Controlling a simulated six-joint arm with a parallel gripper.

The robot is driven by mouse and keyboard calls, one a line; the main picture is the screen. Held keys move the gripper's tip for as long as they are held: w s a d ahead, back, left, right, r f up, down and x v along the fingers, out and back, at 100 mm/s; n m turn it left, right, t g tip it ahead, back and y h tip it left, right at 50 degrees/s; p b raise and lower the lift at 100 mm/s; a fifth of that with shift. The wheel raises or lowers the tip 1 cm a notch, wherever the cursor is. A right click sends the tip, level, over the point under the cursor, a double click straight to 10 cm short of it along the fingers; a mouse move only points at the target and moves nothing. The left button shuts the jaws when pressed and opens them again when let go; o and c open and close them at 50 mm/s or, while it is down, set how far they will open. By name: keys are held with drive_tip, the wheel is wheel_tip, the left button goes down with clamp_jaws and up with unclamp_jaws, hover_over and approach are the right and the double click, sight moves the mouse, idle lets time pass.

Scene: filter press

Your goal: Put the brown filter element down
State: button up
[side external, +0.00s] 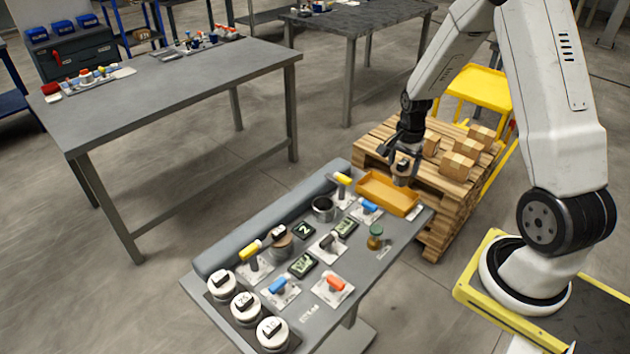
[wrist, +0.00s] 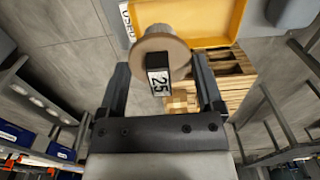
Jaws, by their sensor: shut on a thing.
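The brown filter element (wrist: 148,45) has a round tan top, a paler ribbed body and a dark handle block marked 25. My gripper (wrist: 160,68) is shut on that block. In the side view my gripper (side external: 403,160) points down and holds the element (side external: 401,181) at the back edge of the orange tray (side external: 372,196). In the wrist view the element overlaps the rim of the orange tray (wrist: 205,43), next to a white label reading USED. I cannot tell whether its underside touches anything.
On the grey bench, three white filter elements (side external: 245,307) stand in a dark rack at the front left. A brown round piece with a dark block (side external: 283,246) and an open metal cup (side external: 322,209) stand among coloured handles. A pallet with boxes (side external: 455,165) stands behind the tray.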

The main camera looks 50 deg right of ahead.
drive_tip(key=w+d+f, duration=0.1)
drive_tip(key=w+f, duration=0.2)
drive_tip(key=f, duration=0.2)
drive_tip(key=shift+w+d, duration=0.3)
drive_tip(key=shift+d, duration=0.1)
drive_tip(key=shift+w+d+f, duration=0.15)
drive_tip(key=shift+w+f, duration=0.1)
drive_tip(key=shift+f, duration=1.55)
drive_tip(key=shift+f, duration=0.15)
drive_tip(key=o, duration=1.1)
